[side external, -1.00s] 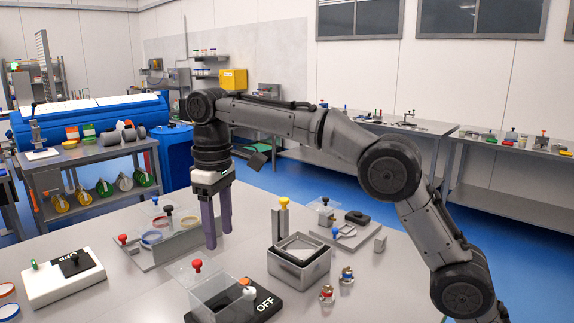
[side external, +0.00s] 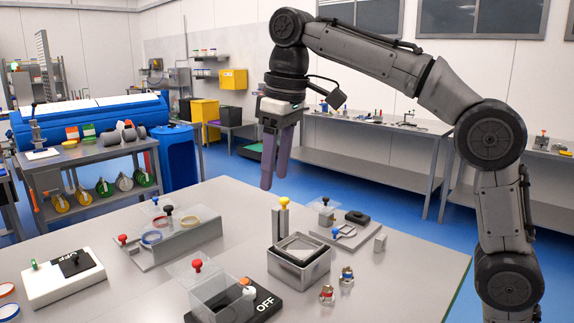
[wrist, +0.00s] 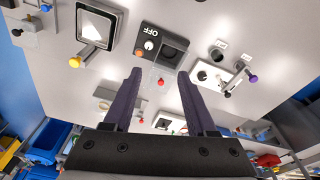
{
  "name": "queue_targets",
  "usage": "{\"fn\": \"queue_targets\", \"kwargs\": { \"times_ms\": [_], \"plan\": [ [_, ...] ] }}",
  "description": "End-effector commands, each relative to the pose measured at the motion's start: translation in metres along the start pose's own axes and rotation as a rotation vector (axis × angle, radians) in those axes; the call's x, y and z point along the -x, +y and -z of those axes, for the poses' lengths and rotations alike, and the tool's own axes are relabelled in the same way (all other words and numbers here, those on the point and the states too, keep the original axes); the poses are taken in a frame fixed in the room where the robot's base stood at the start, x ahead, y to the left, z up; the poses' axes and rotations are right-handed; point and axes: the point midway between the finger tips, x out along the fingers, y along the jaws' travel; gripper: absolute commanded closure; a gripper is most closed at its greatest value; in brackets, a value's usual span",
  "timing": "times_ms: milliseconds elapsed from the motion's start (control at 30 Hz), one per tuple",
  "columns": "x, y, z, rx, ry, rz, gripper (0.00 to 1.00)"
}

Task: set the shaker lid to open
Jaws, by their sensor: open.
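A black unit (side external: 268,303) marked OFF stands at the front of the table with a clear box (side external: 216,298) on it. A clear panel with a red knob (side external: 197,266), which looks like the lid, is at the box's far-left side. I cannot tell its exact angle. In the wrist view the black unit (wrist: 145,33) shows a dark square well (wrist: 169,58), an orange knob (wrist: 149,46), and the red knob (wrist: 160,82) beyond the well's edge. My gripper (side external: 273,184) is open and empty, fingers down, above the table's far side and well apart from the unit; it also shows in the wrist view (wrist: 160,74).
A grey open box (side external: 300,270) and a post with a yellow knob (side external: 284,201) stand right of the unit. A white OFF unit (side external: 62,279) is at left. A low fixture with coloured rings (side external: 182,242) stands behind.

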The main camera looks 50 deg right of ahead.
Motion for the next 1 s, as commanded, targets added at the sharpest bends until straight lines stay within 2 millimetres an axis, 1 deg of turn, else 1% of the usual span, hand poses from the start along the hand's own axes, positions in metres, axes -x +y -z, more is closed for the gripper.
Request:
{"fn": "queue_targets", "kwargs": {
  "times_ms": [33,100,233,767,833,933,967,1000],
  "plan": [
    [0.003,0.002,-0.006,-0.006,0.006,-0.001,0.43],
    [0.006,0.003,-0.011,-0.011,0.011,-0.003,0.43],
    [0.008,0.005,-0.017,-0.017,0.018,-0.004,0.43],
    [0.009,0.005,-0.018,-0.019,0.019,-0.004,0.43],
    [0.013,0.007,-0.021,-0.024,0.030,-0.006,0.43],
    [0.031,0.011,-0.033,-0.037,0.070,-0.013,0.43],
    [0.036,0.012,-0.041,-0.043,0.078,-0.015,0.43],
    [0.042,0.013,-0.054,-0.052,0.083,-0.017,0.43]
  ]
}}
